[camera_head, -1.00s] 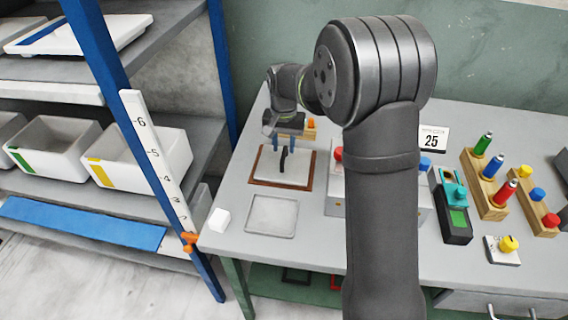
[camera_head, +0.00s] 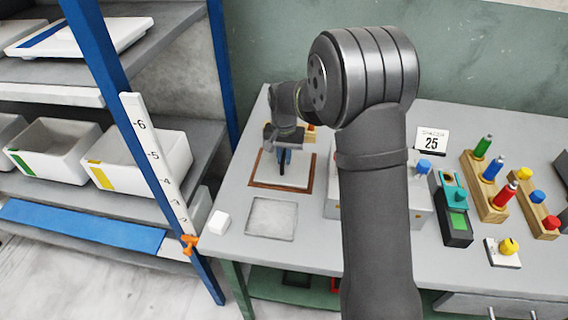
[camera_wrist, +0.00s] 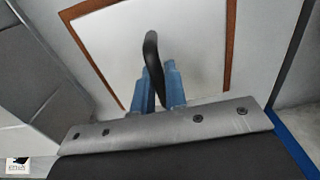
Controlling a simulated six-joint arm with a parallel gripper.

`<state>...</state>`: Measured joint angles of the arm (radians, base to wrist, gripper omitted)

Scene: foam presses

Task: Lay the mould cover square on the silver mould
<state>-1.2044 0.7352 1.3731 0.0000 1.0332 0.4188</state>
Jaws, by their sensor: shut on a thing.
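The mould cover (camera_head: 299,174) is a flat white plate with a black upright handle (camera_wrist: 152,60). It lies in or just over a brown-edged square tray (camera_head: 280,188); I cannot tell whether it is lifted. My gripper (camera_head: 284,157) is above the cover's middle, pointing down. In the wrist view, its blue fingers (camera_wrist: 160,84) are shut on the handle, one on each side. The cover (camera_wrist: 195,45) fills the middle of that view, with brown edging on both sides. The silver mould (camera_head: 270,219), a shallow square grey tray, lies empty in front of the brown tray.
A white block (camera_head: 218,222) sits left of the mould, near the table edge. A pale box-like unit (camera_head: 333,190) stands to the right, partly hidden by my arm. A blue post (camera_head: 150,160) and shelves with bins (camera_head: 140,160) are at the left.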

